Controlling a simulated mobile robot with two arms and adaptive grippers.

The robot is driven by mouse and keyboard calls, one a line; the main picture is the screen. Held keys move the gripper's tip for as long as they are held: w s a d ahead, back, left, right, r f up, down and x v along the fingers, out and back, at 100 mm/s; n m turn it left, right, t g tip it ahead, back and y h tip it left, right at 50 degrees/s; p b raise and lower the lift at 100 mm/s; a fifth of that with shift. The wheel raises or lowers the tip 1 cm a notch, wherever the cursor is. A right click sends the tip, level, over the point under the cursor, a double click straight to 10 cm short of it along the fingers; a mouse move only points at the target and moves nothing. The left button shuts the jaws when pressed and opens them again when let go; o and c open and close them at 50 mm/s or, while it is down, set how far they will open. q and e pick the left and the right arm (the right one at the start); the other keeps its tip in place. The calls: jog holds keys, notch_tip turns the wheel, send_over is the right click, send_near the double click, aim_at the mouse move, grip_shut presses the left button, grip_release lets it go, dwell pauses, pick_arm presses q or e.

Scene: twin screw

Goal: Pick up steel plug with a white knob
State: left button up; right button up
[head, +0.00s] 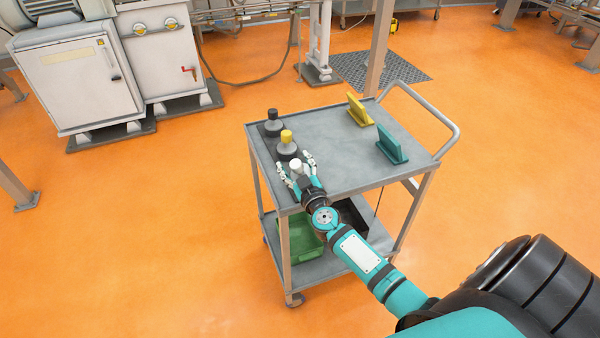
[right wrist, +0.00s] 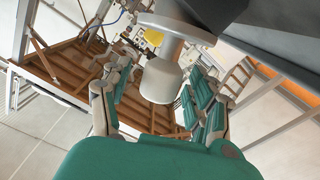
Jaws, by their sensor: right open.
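The steel plug with a white knob (head: 296,163) stands at the near left of the cart's grey top. In the right wrist view its white knob (right wrist: 160,82) sits between the fingers, with its wide round flange (right wrist: 185,29) beyond. My right gripper (head: 295,167) is open, with one finger on each side of the knob. The right wrist view shows a gap on the left of the knob; contact on the right is unclear. The gripper partly hides the plug's base in the head view. My left gripper is not in view.
Behind it stand a plug with a yellow knob (head: 287,138) and one with a black knob (head: 273,117). A yellow holder (head: 359,110) and a teal holder (head: 391,145) stand on the right of the cart top (head: 335,150). The middle is clear. A green bin (head: 297,238) is below.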

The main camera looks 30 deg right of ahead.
jog(key=shift+s, duration=0.1)
jog(key=shift+c, duration=0.7)
grip_shut()
jog(key=shift+r, duration=0.1)
